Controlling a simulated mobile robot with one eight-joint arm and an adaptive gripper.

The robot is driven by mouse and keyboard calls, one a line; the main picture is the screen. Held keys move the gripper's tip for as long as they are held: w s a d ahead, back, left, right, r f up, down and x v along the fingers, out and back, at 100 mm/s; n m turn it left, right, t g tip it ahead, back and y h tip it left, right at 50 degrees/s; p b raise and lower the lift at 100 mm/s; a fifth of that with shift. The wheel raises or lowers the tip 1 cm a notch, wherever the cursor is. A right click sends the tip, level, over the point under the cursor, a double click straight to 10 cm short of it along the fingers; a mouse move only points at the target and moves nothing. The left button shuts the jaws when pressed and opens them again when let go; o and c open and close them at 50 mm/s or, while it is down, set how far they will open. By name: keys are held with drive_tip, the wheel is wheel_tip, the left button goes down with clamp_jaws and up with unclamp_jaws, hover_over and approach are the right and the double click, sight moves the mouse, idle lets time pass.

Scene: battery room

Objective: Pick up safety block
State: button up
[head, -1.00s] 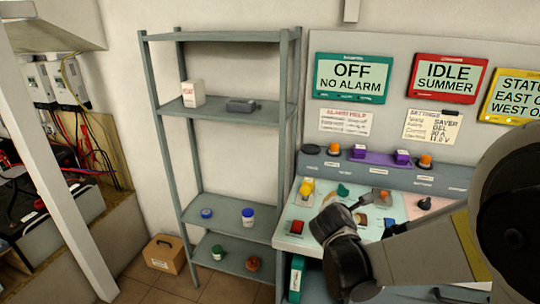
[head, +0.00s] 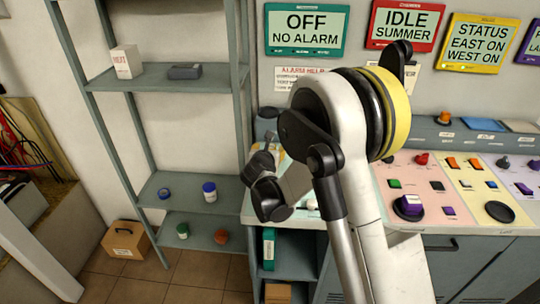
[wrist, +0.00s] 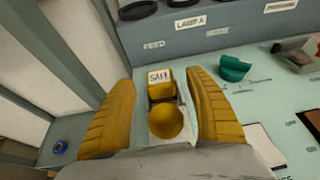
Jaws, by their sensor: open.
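A small yellow block (wrist: 160,83) with a partly readable white label, seemingly "SAFE", is in the middle of the wrist view. A round yellow knob (wrist: 166,121) is just in front of it, over a pale plate; I cannot tell whether the two are joined. My gripper (wrist: 160,76) is open, with one yellow finger on each side of the block and knob. Gaps show on both sides, so neither finger visibly touches them. In the head view my arm hides the block and most of the panel's left end.
A green piece (wrist: 233,68) lies on the panel right of the right finger. Raised dark round controls (wrist: 137,9) line the ledge behind. In the head view a grey shelf rack (head: 205,205) stands close on the left, and a purple knob (head: 409,206) is to the right.

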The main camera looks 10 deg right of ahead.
sight(270, 148)
drive_tip(key=x, duration=0.3)
drive_tip(key=shift+f+b, duration=0.1)
drive_tip(key=shift+b, duration=0.25)
drive_tip(key=c, duration=1.3)
